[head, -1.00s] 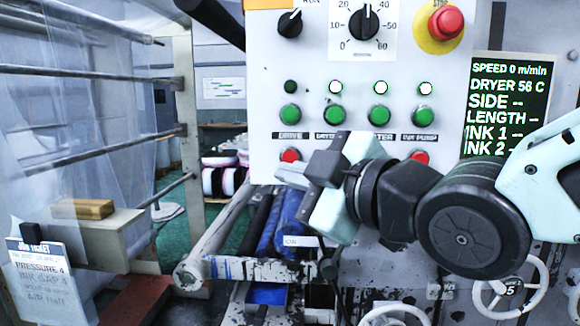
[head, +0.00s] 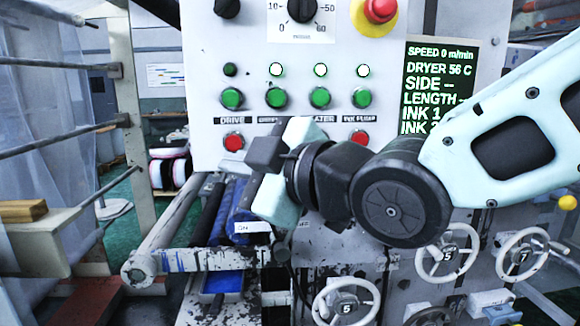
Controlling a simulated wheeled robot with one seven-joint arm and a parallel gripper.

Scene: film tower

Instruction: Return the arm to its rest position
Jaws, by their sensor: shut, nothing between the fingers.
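My arm reaches in from the right edge of the head view and crosses in front of the machine's control panel (head: 205,120). My gripper (head: 258,160) is at the arm's left end, in front of the lower part of the panel. It is shut and empty. It hides part of the label row and at least one red button. The red drive button (head: 234,142) shows just left of it. Whether the gripper touches the panel cannot be told.
Blue and black rollers (head: 234,212) lie below the gripper. Handwheels (head: 447,250) stand at lower right. A red stop button (head: 380,9) and a dial (head: 303,6) sit above. The display (head: 437,75) is partly behind my arm. A wooden block (head: 23,210) rests on a ledge at left.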

